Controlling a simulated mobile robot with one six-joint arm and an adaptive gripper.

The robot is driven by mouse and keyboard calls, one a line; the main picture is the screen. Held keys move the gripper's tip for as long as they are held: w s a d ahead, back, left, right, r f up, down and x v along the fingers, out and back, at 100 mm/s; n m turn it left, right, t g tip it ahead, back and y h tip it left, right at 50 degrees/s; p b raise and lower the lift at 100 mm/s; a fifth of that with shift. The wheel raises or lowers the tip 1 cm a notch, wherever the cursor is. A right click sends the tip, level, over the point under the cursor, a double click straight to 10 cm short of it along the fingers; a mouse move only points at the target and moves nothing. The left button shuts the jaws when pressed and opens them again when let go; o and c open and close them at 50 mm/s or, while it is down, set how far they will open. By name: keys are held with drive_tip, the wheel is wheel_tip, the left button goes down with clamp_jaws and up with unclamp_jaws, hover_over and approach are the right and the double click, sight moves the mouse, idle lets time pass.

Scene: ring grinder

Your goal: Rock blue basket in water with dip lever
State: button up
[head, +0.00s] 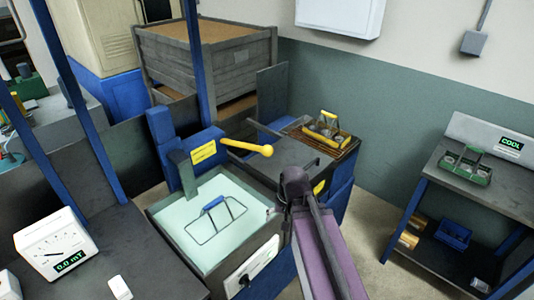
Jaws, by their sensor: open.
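The blue basket (213,203), a wire frame with a blue handle, sits in the pale water of the square grey tank (158,212). The dip lever (245,146) is a yellow bar with a ball end. It sticks out to the right from a blue housing (209,139) with a yellow label, behind the tank. My purple arm reaches up from the bottom to a dark joint right of the tank. The joint appears below and right of the lever's ball, apart from it in the picture. I cannot make out my gripper; it seems hidden behind my arm.
A yellow-handled basket (325,127) stands on a brown tray behind the dark worktop (283,153). A green basket (467,167) rests on the right bench (435,172) by a COOL display. A meter (55,243) reads 0.0 mT. Open floor lies between tank unit and right bench.

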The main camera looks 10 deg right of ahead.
drive_tip(key=w+a+m+t+y+b, duration=0.1)
drive_tip(key=w+m+t+y+b, duration=0.2)
drive_tip(key=w+m+y, duration=0.3)
drive_tip(key=m+t+y+b, duration=0.4)
drive_tip(key=m+t+b, duration=0.5)
drive_tip(key=m, duration=1.4)
approach(272, 153)
drive_tip(key=s+t+p, duration=0.1)
drive_tip(key=p, duration=0.1)
drive_tip(key=shift+s+d+f, duration=0.1)
drive_tip(key=shift+d+f, duration=0.3)
drive_tip(key=shift+f, duration=0.1)
drive_tip(key=shift+a+n, duration=0.1)
drive_tip(key=shift+n, duration=0.2)
drive_tip(key=x, duration=1.3)
drive_tip(key=shift+w+a+r, duration=0.1)
drive_tip(key=shift+w+a, duration=0.05)
drive_tip(key=shift+w, duration=0.2)
